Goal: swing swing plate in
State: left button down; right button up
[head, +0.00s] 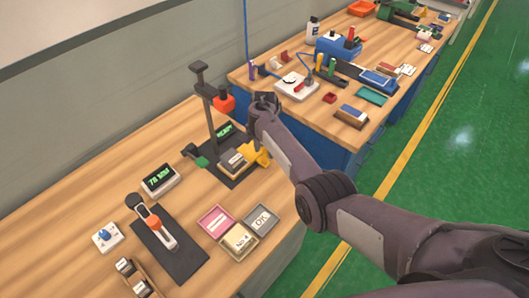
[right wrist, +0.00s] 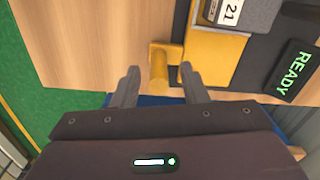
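The swing plate (right wrist: 215,52) is a flat yellow piece with a rounded yellow handle beside a yellow bracket (right wrist: 158,68). A block with a white label reading 21 (right wrist: 229,12) lies at it. In the head view the yellow part (head: 258,154) sits at the right edge of the black test stand (head: 231,170). My right gripper (head: 264,101) is beside the stand; in the right wrist view its two fingers (right wrist: 160,86) are apart and empty, with the yellow handle and bracket between and just beyond their tips. I cannot tell whether they touch. My left gripper is not in view.
A READY display (right wrist: 292,70) is by the stand. A column with a red-orange head (head: 222,103) rises there. A weighing display (head: 160,179), a lever fixture (head: 160,235) and pink, yellow and grey trays (head: 215,221) stand in front. A second bench is behind.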

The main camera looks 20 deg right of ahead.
notch_tip(320, 180, up, 5)
jog(key=shift+f, duration=0.1)
dwell(0.5)
